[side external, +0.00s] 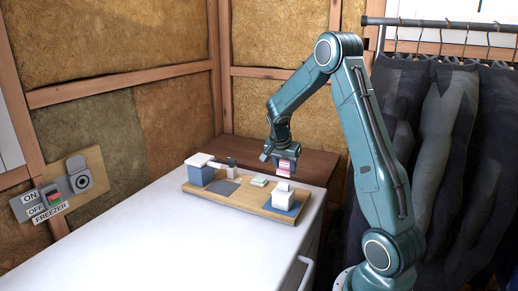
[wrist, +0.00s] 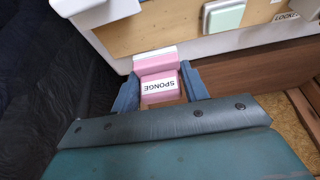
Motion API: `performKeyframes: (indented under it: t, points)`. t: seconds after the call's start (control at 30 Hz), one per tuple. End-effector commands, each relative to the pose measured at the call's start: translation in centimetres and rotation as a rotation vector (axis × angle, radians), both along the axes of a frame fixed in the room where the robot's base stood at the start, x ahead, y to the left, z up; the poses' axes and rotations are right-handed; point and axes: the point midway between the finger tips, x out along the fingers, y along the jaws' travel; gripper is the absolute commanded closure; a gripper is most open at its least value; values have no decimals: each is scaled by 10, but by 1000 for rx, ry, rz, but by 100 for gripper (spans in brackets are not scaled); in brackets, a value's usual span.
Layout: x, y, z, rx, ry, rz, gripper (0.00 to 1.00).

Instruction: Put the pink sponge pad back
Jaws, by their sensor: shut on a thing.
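The pink sponge pad (side external: 284,166) is between the fingers of my gripper (side external: 283,161), in the air near the right end of a wooden board (side external: 238,196). In the wrist view the pad (wrist: 156,64) shows pink faces and a white label reading SPONGE. The blue-grey fingers of my gripper (wrist: 161,86) are shut on its two sides. In the side view a white block (side external: 283,196) on a blue base appears just below the pad. I cannot tell whether the pad is directly above it.
The board stands on a white freezer top (side external: 150,225). It also carries a pale green pad (side external: 259,181), a dark flat square (side external: 223,187) and a blue box with a white top (side external: 200,174). Dark clothes (side external: 440,150) hang at the right. The freezer top's front is clear.

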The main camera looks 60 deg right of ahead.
Motion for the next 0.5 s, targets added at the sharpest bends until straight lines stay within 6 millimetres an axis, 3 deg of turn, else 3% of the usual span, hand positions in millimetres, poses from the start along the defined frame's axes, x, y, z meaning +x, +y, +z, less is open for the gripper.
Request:
performKeyframes:
  t: [0.13, 0.5]
  points:
    - [-1, 0, -17, 1, 3, 0, 88]
    - [0, 0, -27, 1, 2, -1, 88]
